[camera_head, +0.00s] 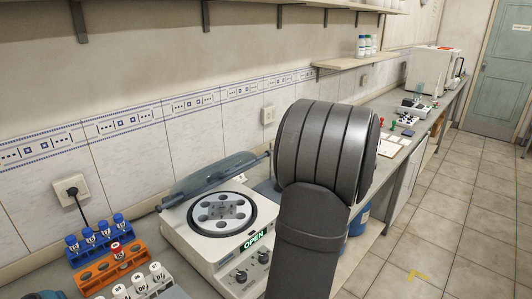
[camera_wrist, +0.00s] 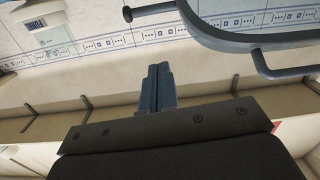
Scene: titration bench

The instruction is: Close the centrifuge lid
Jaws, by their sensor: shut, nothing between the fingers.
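The white centrifuge (camera_head: 218,222) stands on the bench in the head view, its round rotor chamber uncovered and its display reading OPEN. Its translucent blue-grey lid (camera_head: 208,177) is raised and tilted back at the rear, towards the wall. My gripper shows in the wrist view (camera_wrist: 158,70) with its fingers together and nothing between them. In the head view my arm hides the gripper, so its exact distance from the lid cannot be told. A curved dark grey bar (camera_wrist: 225,40) crosses the upper right of the wrist view, apart from the fingers; it may be part of the lid.
A blue rack (camera_head: 97,245), an orange rack (camera_head: 112,268) and a white-capped tube group (camera_head: 135,284) are left of the centrifuge. A wall shelf (camera_head: 355,61) runs above. Farther along the bench stand a white device (camera_head: 430,68) and small items.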

